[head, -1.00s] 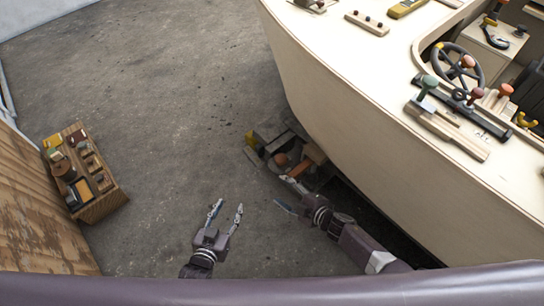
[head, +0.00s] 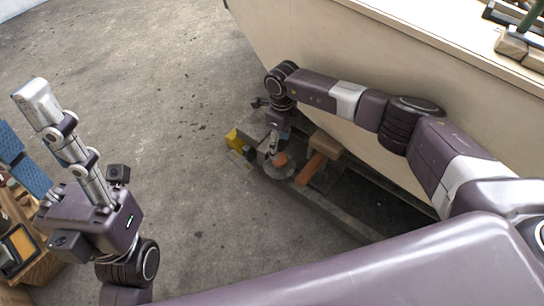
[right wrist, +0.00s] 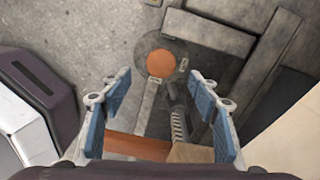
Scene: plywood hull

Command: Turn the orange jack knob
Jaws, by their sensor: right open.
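The orange jack knob (head: 281,160) is a small round cap on a grey round disc, low on the floor beside the hull. In the right wrist view the knob (right wrist: 160,62) lies just beyond and between the fingertips. My right gripper (head: 274,138) points down above the jack; its blue-padded fingers are spread wide and empty in the right wrist view (right wrist: 160,84). Whether they touch the disc cannot be told. My left gripper (head: 45,130) is raised at the left of the head view, its fingers apart and empty, far from the knob.
An orange-brown block (head: 313,166) and a tan wooden block (head: 325,144) sit close beside the knob among grey beams. A yellow piece (head: 236,138) is to its left. The cream hull (head: 340,60) rises behind my right arm. Open concrete floor (head: 150,90) is at left.

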